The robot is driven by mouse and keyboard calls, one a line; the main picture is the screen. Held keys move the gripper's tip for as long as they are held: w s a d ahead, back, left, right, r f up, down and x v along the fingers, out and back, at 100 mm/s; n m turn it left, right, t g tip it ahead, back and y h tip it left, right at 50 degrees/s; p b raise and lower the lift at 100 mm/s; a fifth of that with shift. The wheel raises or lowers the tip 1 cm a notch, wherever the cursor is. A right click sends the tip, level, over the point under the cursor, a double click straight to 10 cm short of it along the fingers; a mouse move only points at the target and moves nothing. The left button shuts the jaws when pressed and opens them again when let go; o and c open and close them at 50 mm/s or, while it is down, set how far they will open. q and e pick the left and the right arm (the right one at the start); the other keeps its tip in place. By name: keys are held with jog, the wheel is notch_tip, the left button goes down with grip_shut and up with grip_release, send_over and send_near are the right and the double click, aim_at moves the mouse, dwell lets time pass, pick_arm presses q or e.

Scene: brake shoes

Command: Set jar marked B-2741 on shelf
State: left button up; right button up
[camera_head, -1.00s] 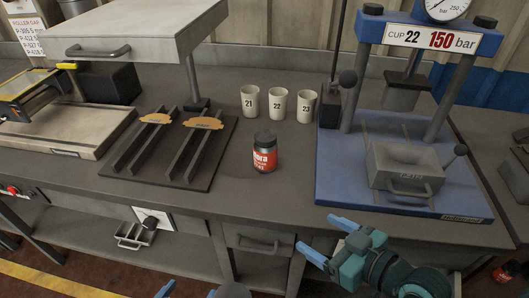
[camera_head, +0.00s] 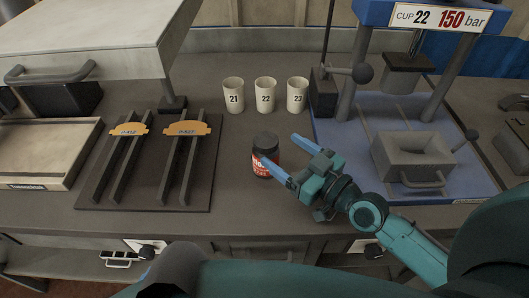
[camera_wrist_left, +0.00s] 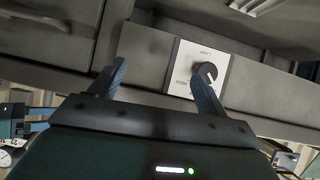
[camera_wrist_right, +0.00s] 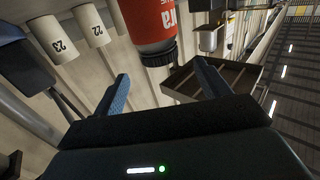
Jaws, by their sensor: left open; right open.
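A red jar with a black lid (camera_head: 265,158) stands upright on the workbench, in front of the cups. Its label is partly covered and I cannot read a full number. My right gripper (camera_head: 278,148) is open, its fingertips at the jar's right side, one overlapping the jar in the head view. In the right wrist view the jar (camera_wrist_right: 150,22) lies just beyond and between the open fingers (camera_wrist_right: 162,74). My left gripper (camera_wrist_left: 158,70) is open and empty below the bench front, facing a black knob on a white plate (camera_wrist_left: 205,75). No shelf is clearly identifiable.
Cups 21 (camera_head: 233,97), 22 (camera_head: 265,96) and 23 (camera_head: 297,96) stand behind the jar. A dark rack with rails (camera_head: 150,190) is to the left. A blue press (camera_head: 450,185) is to the right. Bare bench lies around the jar.

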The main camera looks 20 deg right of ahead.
aim_at(261, 135)
jog(key=x, duration=0.3)
jog(key=p+x, duration=0.1)
jog(key=x, duration=0.4)
jog(key=shift+w, duration=0.1)
grip_shut()
dwell(0.7)
